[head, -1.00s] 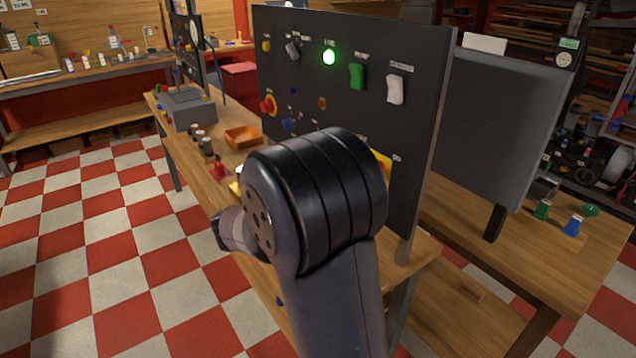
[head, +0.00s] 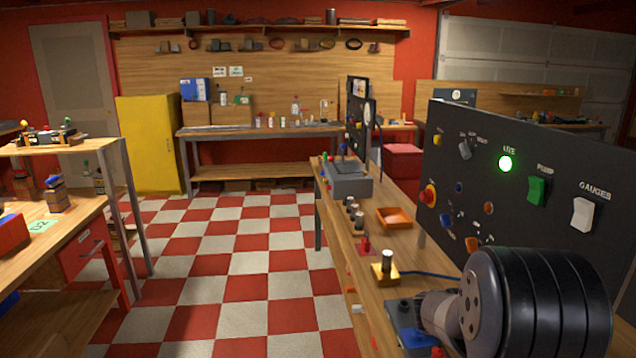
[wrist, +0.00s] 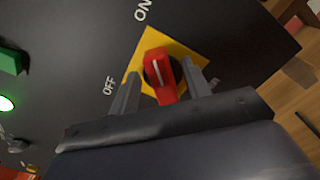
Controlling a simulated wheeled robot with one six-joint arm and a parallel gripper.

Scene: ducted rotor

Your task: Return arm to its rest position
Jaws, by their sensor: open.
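In the wrist view, my gripper (wrist: 160,68) is open, with one finger on each side of a red rotary knob (wrist: 163,80) on a yellow plate (wrist: 190,50). The fingers look close to the knob; I cannot tell whether they touch it. ON is printed above the plate and OFF to its left. In the head view, my arm crosses the lower right in front of the black panel (head: 570,200); the gripper and red knob are hidden there. A green lamp (head: 505,163) glows on the panel, above a green switch (head: 536,191) and a white switch (head: 582,215).
A wooden bench (head: 385,255) runs beside the panel, holding a grey box (head: 350,186), an orange tray (head: 394,217) and a yellow block (head: 385,273). Another table (head: 50,215) stands at left. The checkered floor (head: 240,260) between them is clear.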

